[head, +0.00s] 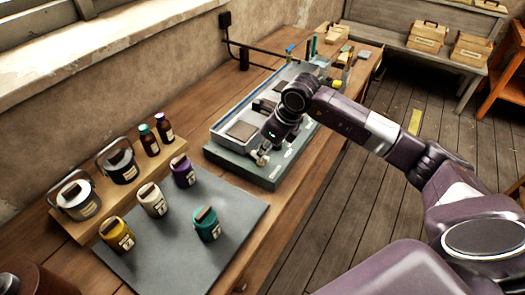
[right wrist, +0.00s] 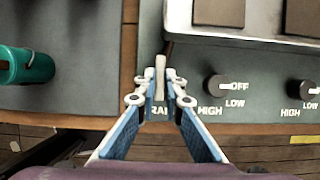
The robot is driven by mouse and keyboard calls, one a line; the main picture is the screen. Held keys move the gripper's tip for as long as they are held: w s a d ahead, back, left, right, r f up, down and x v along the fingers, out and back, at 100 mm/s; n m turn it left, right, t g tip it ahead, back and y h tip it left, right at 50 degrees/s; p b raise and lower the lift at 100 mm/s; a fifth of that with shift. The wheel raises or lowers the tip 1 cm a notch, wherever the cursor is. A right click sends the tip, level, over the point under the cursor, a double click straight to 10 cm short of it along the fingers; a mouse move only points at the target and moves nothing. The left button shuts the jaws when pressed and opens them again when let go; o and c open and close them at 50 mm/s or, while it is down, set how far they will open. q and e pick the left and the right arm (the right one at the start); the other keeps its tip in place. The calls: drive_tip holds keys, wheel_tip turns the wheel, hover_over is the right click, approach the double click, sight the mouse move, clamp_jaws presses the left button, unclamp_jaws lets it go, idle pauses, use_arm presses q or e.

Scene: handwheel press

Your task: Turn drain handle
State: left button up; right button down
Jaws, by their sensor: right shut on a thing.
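The drain handle (right wrist: 160,66) is a small pale upright lever on the front panel of the grey machine (head: 240,170). In the right wrist view its tip stands out between my fingertips, and the lettering below it is partly covered by them. My right gripper (right wrist: 160,88) is shut on the handle, with one finger on each side. In the head view my right gripper (head: 263,154) is at the machine's near left front corner, and the handle is too small to make out there. My left gripper is not in view.
Two black knobs (right wrist: 217,86) marked OFF, LOW and HIGH sit right of the handle. A grey mat (head: 165,245) with several labelled jars, including a teal jar (head: 207,224), lies left of the machine. A wooden rack (head: 95,220) stands behind it. Floor is open right of the bench.

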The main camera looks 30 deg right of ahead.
drive_tip(key=m+b, duration=0.2)
drive_tip(key=shift+a+f+m+t+h, duration=0.1)
drive_tip(key=shift+m+t+h, duration=0.2)
drive_tip(key=shift+h, duration=0.1)
drive_tip(key=m+h+b, duration=0.1)
drive_tip(key=m+b, duration=0.1)
drive_tip(key=shift+a+m, duration=0.15)
drive_tip(key=shift+m, duration=0.15)
drive_tip(key=m+h+b, duration=0.1)
drive_tip(key=m+b, duration=0.1)
drive_tip(key=m, duration=0.1)
drive_tip(key=m+h+b, duration=0.1)
drive_tip(key=m+b, duration=0.1)
drive_tip(key=m, duration=0.1)
drive_tip(key=shift+w+a+h, duration=0.1)
drive_tip(key=shift+a+h, duration=0.1)
drive_tip(key=shift+h, duration=0.1)
drive_tip(key=m, duration=0.1)
drive_tip(key=m+g, duration=0.1)
drive_tip(key=m, duration=0.1)
drive_tip(key=shift+a+r+h+b, duration=0.1)
drive_tip(key=shift+r+h+b, duration=0.2)
drive_tip(key=shift+h, duration=0.1)
drive_tip(key=shift+w+m, duration=0.1)
drive_tip(key=shift+m, duration=0.7)
drive_tip(key=shift+m+g+h+p, duration=0.5)
drive_tip(key=shift+m+p, duration=0.3)
drive_tip(key=shift+m, duration=0.2)
drive_tip(key=shift+w, duration=0.1)
